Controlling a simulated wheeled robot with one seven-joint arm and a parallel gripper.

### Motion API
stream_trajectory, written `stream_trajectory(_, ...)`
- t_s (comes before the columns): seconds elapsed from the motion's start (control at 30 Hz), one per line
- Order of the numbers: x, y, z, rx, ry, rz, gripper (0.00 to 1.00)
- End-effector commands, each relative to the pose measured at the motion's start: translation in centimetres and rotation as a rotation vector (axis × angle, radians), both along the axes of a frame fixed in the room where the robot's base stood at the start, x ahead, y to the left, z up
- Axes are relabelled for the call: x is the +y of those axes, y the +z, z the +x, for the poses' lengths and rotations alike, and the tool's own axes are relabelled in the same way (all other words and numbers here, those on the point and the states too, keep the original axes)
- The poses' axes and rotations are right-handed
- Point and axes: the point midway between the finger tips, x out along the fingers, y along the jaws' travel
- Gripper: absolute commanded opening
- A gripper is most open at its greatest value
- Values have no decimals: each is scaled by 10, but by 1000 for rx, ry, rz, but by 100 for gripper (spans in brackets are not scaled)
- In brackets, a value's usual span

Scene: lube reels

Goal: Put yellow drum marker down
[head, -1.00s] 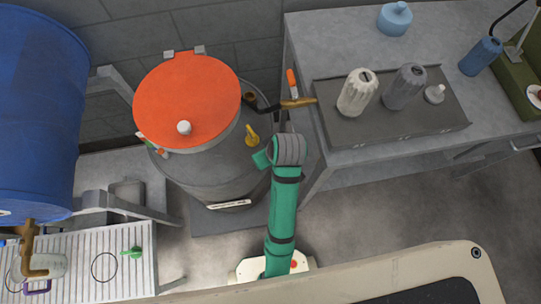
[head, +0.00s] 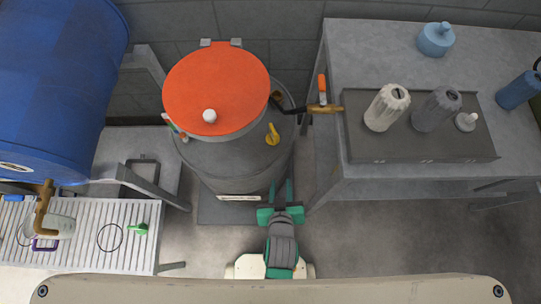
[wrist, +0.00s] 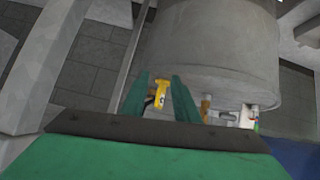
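The yellow drum marker (head: 272,134) stands on the grey top of the drum (head: 232,160), to the right of the drum's orange lid (head: 215,85). My gripper (head: 281,187) is below it in the head view, near the drum's front side, with its teal fingers apart and nothing seen between them. In the wrist view the yellow marker (wrist: 160,94) shows in the gap between the two fingers (wrist: 159,100), apparently beyond them. The drum wall (wrist: 215,45) fills the upper right there.
A blue barrel (head: 50,85) and a slatted drip tray (head: 85,245) are at left. Floor shows around my gripper.

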Motion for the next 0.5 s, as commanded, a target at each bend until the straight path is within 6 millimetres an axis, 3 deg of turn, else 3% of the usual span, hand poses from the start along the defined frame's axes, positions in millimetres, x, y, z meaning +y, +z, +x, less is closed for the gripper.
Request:
stream_trajectory(0.03,4,4,-15,-32,-7,5,28)
stream_trajectory(0.3,20,60,-72,-267,-32,55,28)
stream_trajectory(0.5,30,102,-102,-396,-25,98,28)
